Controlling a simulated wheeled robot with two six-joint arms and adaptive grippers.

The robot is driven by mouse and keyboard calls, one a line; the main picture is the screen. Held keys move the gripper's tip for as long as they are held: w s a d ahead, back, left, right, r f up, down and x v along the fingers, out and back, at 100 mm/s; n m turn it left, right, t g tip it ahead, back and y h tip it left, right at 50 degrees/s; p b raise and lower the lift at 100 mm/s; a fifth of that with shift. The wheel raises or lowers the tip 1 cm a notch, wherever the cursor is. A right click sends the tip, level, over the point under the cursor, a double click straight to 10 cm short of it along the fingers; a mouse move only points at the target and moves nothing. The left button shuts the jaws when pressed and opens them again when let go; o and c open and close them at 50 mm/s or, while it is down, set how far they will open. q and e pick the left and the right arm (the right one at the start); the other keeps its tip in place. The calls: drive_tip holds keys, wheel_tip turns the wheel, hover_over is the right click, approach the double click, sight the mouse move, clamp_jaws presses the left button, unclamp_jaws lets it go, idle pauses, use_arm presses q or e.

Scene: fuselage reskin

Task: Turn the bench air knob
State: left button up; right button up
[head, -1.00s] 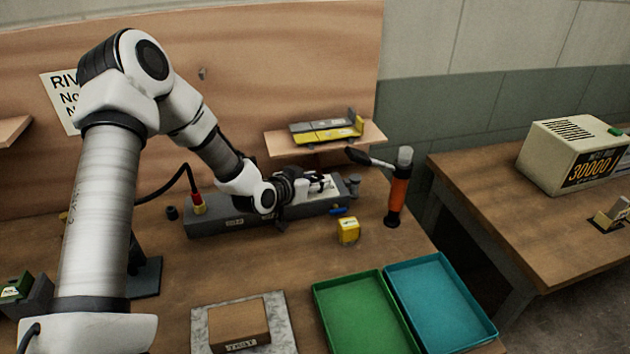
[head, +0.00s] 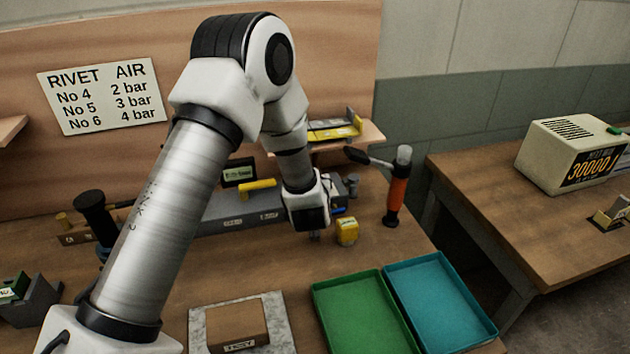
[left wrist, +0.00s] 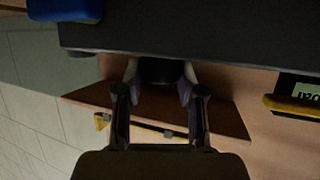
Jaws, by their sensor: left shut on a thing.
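The bench air box, a long grey unit (head: 235,213), stands at the back of the bench. A small display (head: 239,172) and a yellow lever (head: 258,185) show at it, and both also appear in the left wrist view. My left gripper (left wrist: 160,90) is shut on a dark round knob (left wrist: 160,70) at the box's edge, one finger on each side. In the head view my wrist hides the knob and fingertips. The wall sign (head: 100,95) lists rivet numbers with air pressures: No 4 2 bar, No 5 3 bar, No 6 4 bar. My right gripper is out of view.
A yellow block (head: 346,231) sits just right of my wrist, with an orange-handled tool (head: 396,195) beyond. A green tray (head: 322,293) and a teal tray (head: 478,310) lie in front. A shelf (head: 368,134) is behind. A wooden block (head: 238,322) rests on a plate.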

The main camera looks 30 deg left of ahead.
use_arm(q)
drive_tip(key=shift+d+n+g+y+p, duration=0.1)
drive_tip(key=shift+n+g+y+p, duration=0.2)
drive_tip(key=shift+n+g+y, duration=0.45)
drive_tip(key=shift+f, duration=0.1)
drive_tip(key=o, duration=1.2)
drive_tip(key=shift+w, duration=0.1)
drive_tip(key=shift+c, duration=0.2)
drive_tip(key=v, duration=1.2)
drive_tip(key=shift+f, duration=0.2)
